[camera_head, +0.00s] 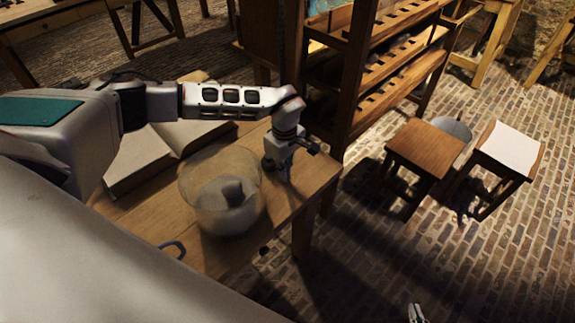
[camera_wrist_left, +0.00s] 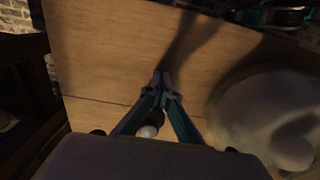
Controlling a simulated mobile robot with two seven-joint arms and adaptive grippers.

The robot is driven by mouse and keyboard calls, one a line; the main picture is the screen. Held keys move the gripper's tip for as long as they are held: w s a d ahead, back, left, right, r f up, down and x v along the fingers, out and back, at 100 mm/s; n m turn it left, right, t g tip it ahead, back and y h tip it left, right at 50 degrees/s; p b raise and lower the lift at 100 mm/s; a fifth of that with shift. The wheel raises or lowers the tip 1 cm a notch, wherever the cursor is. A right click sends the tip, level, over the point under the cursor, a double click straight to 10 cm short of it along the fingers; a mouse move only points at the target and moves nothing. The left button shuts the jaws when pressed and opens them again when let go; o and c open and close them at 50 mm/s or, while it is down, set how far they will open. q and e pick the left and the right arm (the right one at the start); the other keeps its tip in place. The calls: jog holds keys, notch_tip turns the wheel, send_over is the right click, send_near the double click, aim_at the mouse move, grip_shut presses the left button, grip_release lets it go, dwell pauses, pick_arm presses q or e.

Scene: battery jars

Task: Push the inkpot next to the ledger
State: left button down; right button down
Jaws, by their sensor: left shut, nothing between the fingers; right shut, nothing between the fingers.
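The ledger (camera_head: 140,160) is an open, pale-paged book on the wooden table, left of the glass jar in the head view. My left gripper (camera_head: 287,178) is shut and empty, pointing down near the table's right end, to the right of the jar. Its fingertips meet over bare wood in the left wrist view (camera_wrist_left: 165,80). A small dark thing with a pale round part shows behind the fingers there; I cannot tell whether it is the inkpot. I cannot pick out the inkpot surely in the head view. My right gripper (camera_head: 416,313) is shut and empty at the bottom edge.
A grey loop (camera_head: 172,246) lies at the table's front. A wooden rack (camera_head: 350,75) stands behind; stools (camera_head: 428,146) stand right.

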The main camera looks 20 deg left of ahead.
aim_at(244, 146)
pick_arm(q)
jog(key=a, duration=0.1)
jog(key=w+a, duration=0.1)
jog(key=shift+a+r, duration=0.15)
jog(key=shift+a, duration=0.2)
jog(key=shift+w+a, duration=0.1)
jog(key=w+a, duration=0.1)
jog(key=a, duration=0.4)
jog(key=w+a+b, duration=0.1)
jog(key=w+a, duration=0.1)
jog(key=a, duration=0.3)
jog(key=w+a+b, duration=0.1)
jog(key=w+a, duration=0.1)
jog(key=a, duration=0.4)
jog(key=shift+w, duration=0.25)
jog(key=shift+w+a, duration=0.1)
jog(key=shift+a, duration=0.1)
jog(key=shift+d, duration=0.15)
